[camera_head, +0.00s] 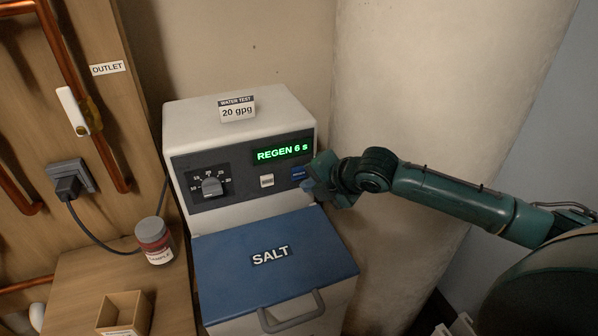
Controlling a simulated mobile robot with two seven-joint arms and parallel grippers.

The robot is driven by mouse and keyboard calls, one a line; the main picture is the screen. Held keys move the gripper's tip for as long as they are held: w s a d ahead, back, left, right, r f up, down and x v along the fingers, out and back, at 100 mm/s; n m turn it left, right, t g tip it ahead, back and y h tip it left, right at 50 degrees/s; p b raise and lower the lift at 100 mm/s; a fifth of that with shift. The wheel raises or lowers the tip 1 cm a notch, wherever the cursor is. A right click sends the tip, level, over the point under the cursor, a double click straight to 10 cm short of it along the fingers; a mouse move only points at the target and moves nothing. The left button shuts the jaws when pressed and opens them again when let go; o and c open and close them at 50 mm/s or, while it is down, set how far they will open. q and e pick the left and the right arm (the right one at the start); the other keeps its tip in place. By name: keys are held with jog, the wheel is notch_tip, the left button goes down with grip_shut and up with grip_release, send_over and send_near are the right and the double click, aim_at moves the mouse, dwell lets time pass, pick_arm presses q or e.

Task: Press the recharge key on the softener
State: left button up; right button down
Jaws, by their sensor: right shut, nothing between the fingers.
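The softener (245,125) is a cream cabinet with a dark control panel and a blue lid (310,258) marked SALT. Its green display (282,153) reads "REGEN 6 s". A blue key (299,173) with small, unreadable lettering sits at the panel's right end, and a pale key (267,181) is to its left. A grey dial (212,187) is at the panel's left. My right gripper (312,186) is shut and empty, right beside the blue key and partly over its edge. I cannot tell whether it touches the key. My left gripper is out of view.
A card (237,108) reading "20 gpg" stands on the softener's top. A sample jar (155,240) and an open wooden box (124,314) are on the wooden surface at left. A plugged cord (95,236) and copper pipes line the left wall.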

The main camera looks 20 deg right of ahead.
jog(key=s+p, duration=0.1)
jog(key=s, duration=0.2)
jog(key=shift+s+a, duration=0.1)
jog(key=shift+s, duration=0.3)
dwell(0.5)
